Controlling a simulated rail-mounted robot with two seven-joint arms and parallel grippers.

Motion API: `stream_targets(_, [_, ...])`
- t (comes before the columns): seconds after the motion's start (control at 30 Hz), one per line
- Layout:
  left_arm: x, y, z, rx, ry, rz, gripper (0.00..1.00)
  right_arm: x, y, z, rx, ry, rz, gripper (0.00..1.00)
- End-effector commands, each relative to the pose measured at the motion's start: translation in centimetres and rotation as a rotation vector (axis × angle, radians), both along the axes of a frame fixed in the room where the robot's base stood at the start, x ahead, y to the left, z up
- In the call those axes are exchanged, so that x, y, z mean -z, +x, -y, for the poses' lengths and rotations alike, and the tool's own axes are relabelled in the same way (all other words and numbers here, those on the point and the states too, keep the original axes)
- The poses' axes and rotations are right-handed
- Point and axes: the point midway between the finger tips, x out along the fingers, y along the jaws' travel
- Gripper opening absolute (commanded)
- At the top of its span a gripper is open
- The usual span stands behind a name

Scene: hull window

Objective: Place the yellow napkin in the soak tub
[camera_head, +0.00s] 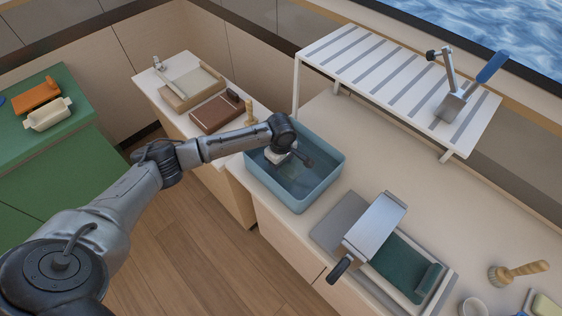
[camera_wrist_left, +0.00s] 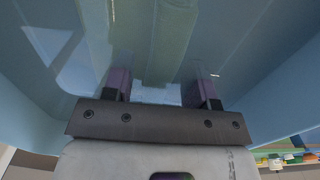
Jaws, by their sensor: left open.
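The soak tub (camera_head: 325,185) is a blue, open-topped basin on the counter, left of the middle. My left gripper (camera_head: 284,158) reaches down inside it from the left and is open. In the left wrist view my left gripper (camera_wrist_left: 162,88) has its two fingers apart inside the blue walls. A pale yellow-green folded strip, which looks like the yellow napkin (camera_wrist_left: 158,35), lies beyond and between the fingertips. I cannot tell whether they touch it. In the head view a greenish patch, likely the napkin (camera_head: 290,167), shows low in the tub, partly hidden by the gripper. My right gripper is not in view.
A slatted white rack (camera_head: 375,75) stands behind the tub, holding a blue-handled tool (camera_head: 490,68). A brown box (camera_head: 215,113) sits left of the tub.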

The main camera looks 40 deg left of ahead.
Motion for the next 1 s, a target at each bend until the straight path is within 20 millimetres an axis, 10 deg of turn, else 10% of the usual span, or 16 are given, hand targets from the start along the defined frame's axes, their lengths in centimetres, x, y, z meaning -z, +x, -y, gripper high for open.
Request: stream_targets(1.0, [-12.2, 0.0, 0.0, -0.001, -0.001, 0.000, 0.52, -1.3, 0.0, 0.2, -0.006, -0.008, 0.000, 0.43])
